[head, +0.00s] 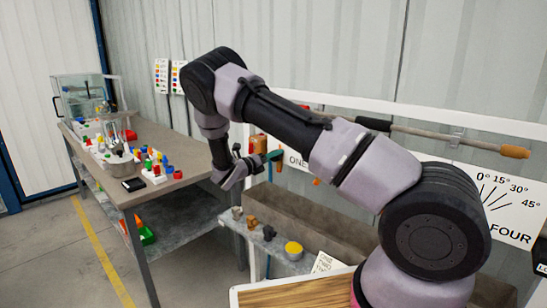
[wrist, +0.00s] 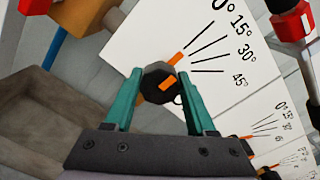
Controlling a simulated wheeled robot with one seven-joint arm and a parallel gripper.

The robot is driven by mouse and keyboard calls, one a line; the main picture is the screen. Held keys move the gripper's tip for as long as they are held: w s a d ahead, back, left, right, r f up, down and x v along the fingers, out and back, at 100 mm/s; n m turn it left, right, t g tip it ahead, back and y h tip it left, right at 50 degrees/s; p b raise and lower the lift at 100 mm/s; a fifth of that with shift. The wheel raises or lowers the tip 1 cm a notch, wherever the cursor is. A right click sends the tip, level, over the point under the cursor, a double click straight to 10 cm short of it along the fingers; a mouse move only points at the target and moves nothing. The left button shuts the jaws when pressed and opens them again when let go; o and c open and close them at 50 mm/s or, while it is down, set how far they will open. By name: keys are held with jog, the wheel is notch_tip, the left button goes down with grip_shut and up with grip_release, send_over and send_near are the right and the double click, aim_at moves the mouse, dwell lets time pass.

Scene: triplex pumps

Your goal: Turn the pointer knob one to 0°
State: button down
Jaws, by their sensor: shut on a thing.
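Pointer knob one (wrist: 158,85) is a dark faceted knob with orange marks, on a white panel in the wrist view. The orange pointer slants up and right, roughly toward the partly cut-off 0° label (wrist: 219,4); exact alignment is hard to tell. My gripper (wrist: 159,76) has its two green fingers on either side of the knob, shut on it. In the head view my gripper (head: 275,156) is at the left end of the panel, beside the plate marked ONE (head: 294,160); my wrist and arm hide most of its scale.
Another angle plate (head: 500,200), marked FOUR, is at the right behind my arm. A grey trough (head: 300,213) lies below the panel. Red-and-black fittings (wrist: 292,22) stand near the wrist view's upper right. A workbench (head: 190,187) with small parts is at left.

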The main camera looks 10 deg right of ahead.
jog(key=shift+c, duration=1.1)
grip_release()
jog(key=v, duration=1.1)
jog(key=shift+w, duration=0.1)
jog(key=s+d+r+m+g+y, duration=0.7)
jog(key=s+d+r+m+g, duration=0.3)
jog(key=s+d+r+m, duration=0.55)
jog(key=s+r+m+t+y, duration=0.6)
jog(key=s+r+m+y, duration=0.3)
jog(key=s+r+m, duration=0.5)
jog(key=s+m, duration=0.4)
jog(key=m, duration=0.3)
jog(key=shift+s+a+m+t+y, duration=0.3)
jog(key=shift+s+a+m, duration=0.05)
